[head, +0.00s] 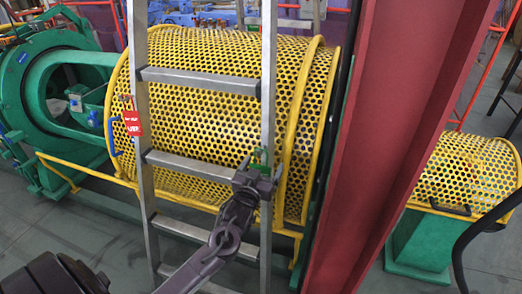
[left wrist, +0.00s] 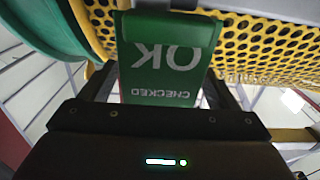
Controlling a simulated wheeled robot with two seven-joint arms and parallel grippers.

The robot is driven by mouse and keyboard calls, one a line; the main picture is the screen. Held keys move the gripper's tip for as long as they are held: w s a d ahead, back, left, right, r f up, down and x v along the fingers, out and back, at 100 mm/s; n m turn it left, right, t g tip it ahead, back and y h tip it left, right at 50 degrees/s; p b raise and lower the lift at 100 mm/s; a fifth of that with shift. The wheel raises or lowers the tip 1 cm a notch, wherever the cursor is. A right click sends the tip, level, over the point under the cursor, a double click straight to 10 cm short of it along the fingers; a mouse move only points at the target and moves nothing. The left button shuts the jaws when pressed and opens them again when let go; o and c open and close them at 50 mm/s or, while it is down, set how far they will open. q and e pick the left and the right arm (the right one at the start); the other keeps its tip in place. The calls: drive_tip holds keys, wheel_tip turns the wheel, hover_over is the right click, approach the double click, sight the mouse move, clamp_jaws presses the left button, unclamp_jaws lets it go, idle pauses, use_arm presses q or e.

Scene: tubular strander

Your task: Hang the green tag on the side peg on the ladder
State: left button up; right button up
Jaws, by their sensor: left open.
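The metal ladder (head: 198,82) stands upright in front of a yellow perforated guard. The green tag (head: 264,157) is at the ladder's right rail in the head view, just above my left gripper (head: 257,177). In the left wrist view the green tag (left wrist: 165,62) fills the space ahead of the gripper, its "OK" and "CHECKED" lettering upside down. My left gripper is open, with its fingers on either side of the tag's lower part. The side peg cannot be made out, so I cannot tell whether the tag hangs on it.
A red tag (head: 132,121) hangs at the ladder's left rail. The yellow guard (head: 215,115) is close behind the ladder. A thick red beam (head: 400,130) stands to the right. Green machinery (head: 45,75) is at the left. Grey floor shows at lower left.

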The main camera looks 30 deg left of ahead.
use_arm(q)
drive_tip(key=shift+s, duration=0.1)
idle(0.3)
drive_tip(key=shift+p+v, duration=0.75)
drive_tip(key=shift+v, duration=0.3)
drive_tip(key=p+v, duration=0.3)
drive_tip(key=v, duration=0.3)
drive_tip(key=shift+s, duration=0.35)
drive_tip(key=shift+d, duration=0.1)
